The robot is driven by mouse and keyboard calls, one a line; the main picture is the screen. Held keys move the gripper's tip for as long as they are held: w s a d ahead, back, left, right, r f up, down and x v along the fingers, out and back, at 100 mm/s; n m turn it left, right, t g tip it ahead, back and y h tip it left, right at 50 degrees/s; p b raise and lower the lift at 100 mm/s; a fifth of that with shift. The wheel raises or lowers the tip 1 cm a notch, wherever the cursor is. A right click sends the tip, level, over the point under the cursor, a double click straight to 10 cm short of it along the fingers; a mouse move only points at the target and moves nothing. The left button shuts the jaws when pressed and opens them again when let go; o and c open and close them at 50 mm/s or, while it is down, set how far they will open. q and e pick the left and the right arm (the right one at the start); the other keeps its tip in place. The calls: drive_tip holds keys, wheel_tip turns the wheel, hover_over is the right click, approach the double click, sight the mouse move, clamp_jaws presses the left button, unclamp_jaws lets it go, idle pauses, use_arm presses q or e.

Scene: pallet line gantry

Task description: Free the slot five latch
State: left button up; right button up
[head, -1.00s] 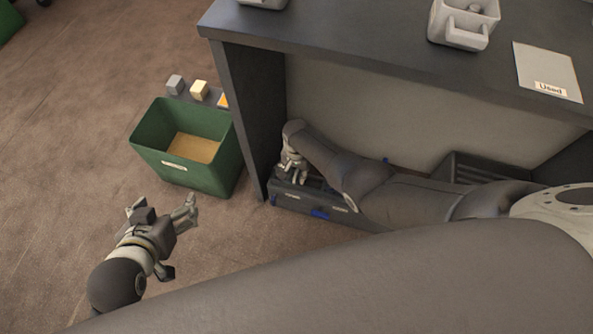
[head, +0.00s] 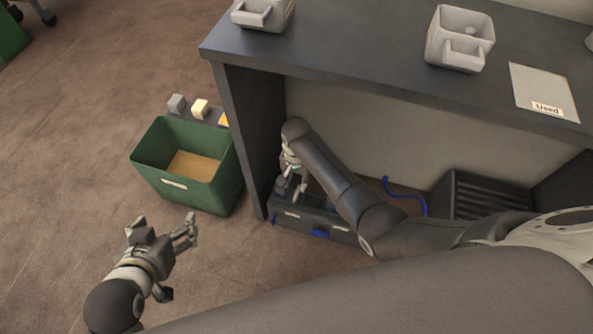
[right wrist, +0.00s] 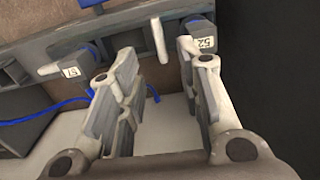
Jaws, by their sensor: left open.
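A dark unit with blue parts (head: 318,222) sits on the floor under the desk. My right gripper (head: 292,190) points down at its left end. In the right wrist view my right gripper (right wrist: 162,62) is open, fingers apart. A grey plug-like part with a white label (right wrist: 74,69) is left of the fingers. Another labelled part (right wrist: 202,44) is behind the right fingertip, and I cannot tell whether they touch. A pale lever (right wrist: 158,40) shows between the fingertips. Which part is the slot five latch is unclear. My left gripper (head: 163,228) is open and empty above the floor.
A green bin (head: 205,192) stands left of the desk's side panel (head: 245,135). Small blocks (head: 200,108) lie behind it. A blue cable (head: 408,195) and a dark slatted box (head: 485,197) are under the desk. Grey trays (head: 458,55) sit on the desktop.

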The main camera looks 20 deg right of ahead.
drive_tip(key=shift+r, duration=2.05)
